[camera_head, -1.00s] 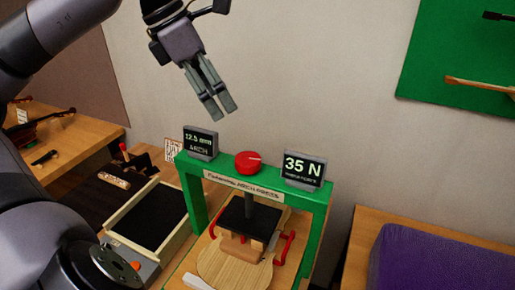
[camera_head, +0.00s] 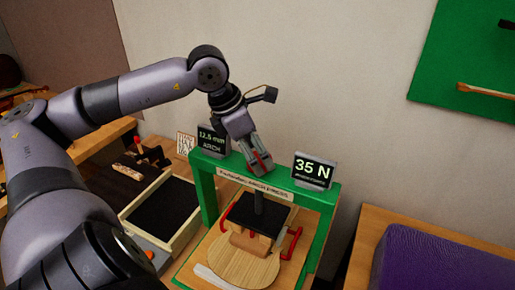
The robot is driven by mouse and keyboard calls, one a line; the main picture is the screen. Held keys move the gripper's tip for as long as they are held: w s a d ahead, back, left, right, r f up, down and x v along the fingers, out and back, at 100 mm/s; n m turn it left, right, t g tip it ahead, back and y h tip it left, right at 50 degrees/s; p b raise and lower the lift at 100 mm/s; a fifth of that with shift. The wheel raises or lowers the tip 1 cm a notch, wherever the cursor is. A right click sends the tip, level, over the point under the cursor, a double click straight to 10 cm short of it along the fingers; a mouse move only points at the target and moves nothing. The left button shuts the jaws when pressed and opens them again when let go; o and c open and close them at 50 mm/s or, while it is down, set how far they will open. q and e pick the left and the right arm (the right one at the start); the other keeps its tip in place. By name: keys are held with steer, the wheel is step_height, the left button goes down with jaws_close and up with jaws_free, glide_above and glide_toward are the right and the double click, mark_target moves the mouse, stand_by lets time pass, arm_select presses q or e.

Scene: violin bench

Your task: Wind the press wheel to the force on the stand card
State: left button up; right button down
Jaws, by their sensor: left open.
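The green arch press (camera_head: 207,190) stands on the bench with its red press wheel (camera_head: 259,157) on the top beam. My left gripper (camera_head: 260,166) has come down over the wheel. Its fingers are open and lie around the wheel, with red showing between them; I cannot tell whether they touch it. The right display (camera_head: 313,170) reads 35 N. The left display (camera_head: 211,139) reads 12.5 mm ARCH, partly behind my gripper. A small white card (camera_head: 185,143) stands behind at the left; its print is too small to read. My right gripper is out of view.
Under the beam, a black pressing block (camera_head: 257,213) sits above a pale wooden plate (camera_head: 243,262), with red clamps beside it. A black-lined tray (camera_head: 164,210) lies to the left. A purple block (camera_head: 445,258) is at the right.

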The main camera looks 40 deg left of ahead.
arm_select(q)
steer(key=shift+w+d+f, duration=0.15)
steer(key=shift+w+f, duration=0.05)
steer(key=shift+f, duration=0.4)
steer(key=c, duration=1.2)
steer(key=shift+o, duration=0.2)
steer(key=shift+m, duration=0.3)
steer(key=m, duration=0.1)
steer(key=m+h+p, duration=0.1)
steer(key=m, duration=0.1)
steer(key=shift+w+r+g, duration=0.1)
steer(key=shift+r+g, duration=0.1)
steer(key=shift+g, duration=0.2)
steer(key=shift+f+m+g+h+p, duration=0.1)
steer(key=shift+m+g+h+p, duration=0.3)
steer(key=shift+m, duration=0.6)
steer(key=shift+m+g+h+p, duration=0.2)
steer(key=shift+m+p, duration=0.35)
steer(key=shift+m, duration=0.45)
